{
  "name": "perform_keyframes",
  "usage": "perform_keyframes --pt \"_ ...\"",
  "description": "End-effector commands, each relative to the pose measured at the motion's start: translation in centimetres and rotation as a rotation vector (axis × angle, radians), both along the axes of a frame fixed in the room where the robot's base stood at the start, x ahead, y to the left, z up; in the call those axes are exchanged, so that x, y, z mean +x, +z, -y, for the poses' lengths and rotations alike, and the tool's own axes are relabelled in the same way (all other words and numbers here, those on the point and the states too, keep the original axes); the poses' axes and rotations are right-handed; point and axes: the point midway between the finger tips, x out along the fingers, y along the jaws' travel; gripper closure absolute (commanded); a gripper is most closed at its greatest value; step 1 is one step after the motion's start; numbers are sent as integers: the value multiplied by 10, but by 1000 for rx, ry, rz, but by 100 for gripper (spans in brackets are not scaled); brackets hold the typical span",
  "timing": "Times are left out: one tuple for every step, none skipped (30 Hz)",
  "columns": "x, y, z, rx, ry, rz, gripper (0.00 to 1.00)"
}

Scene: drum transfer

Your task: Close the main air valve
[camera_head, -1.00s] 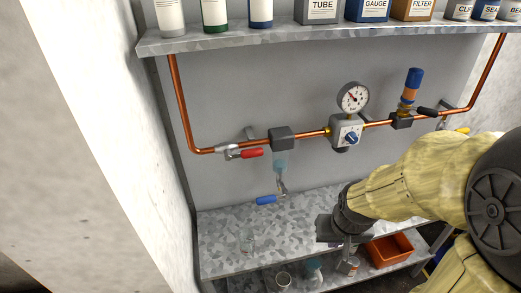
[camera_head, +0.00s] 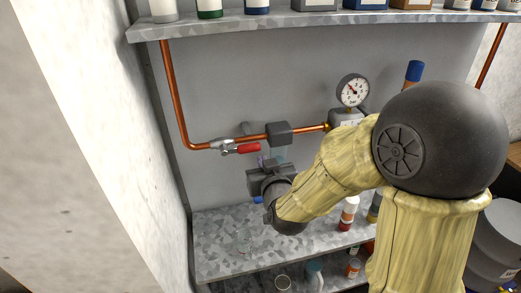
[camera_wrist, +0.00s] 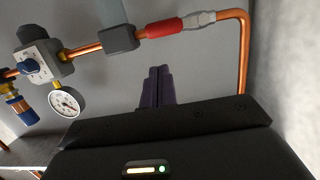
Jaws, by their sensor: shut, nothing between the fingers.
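A valve with a red lever (camera_head: 240,148) sits on the left part of the copper pipe. Its lever lies roughly along the pipe; in the wrist view the red lever (camera_wrist: 166,27) shows at the top, beside a grey block. My gripper (camera_head: 261,160) is just below and right of the lever in the head view. Its purple fingers (camera_wrist: 159,72) are together and empty, with a visible gap to the lever in the wrist view.
A pressure gauge (camera_head: 353,90) and regulator (camera_wrist: 38,60) sit on the pipe. An upper shelf (camera_head: 220,30) holds containers. A lower shelf (camera_head: 215,245) holds a clear glass and bottles. A pale wall (camera_head: 100,150) stands close on the left.

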Motion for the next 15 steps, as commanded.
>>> perform_keyframes --pt "1 4 -5 16 6 49 100" --pt "2 8 -7 23 7 75 100" --pt "2 12 -9 32 7 104 100" --pt "3 15 -10 37 8 119 100" --pt "3 17 -10 41 7 132 100" --pt "3 19 -11 44 8 141 100" --pt "3 20 -11 44 8 146 100" --pt "3 21 -11 45 8 149 100" --pt "3 21 -10 45 8 149 100" --pt "3 21 -10 45 8 149 100" --pt "3 21 -10 45 8 148 100" --pt "3 21 -10 45 8 148 100" --pt "3 21 -10 45 8 147 100" --pt "3 21 -10 44 8 148 100" --pt "3 21 -10 44 8 148 100"
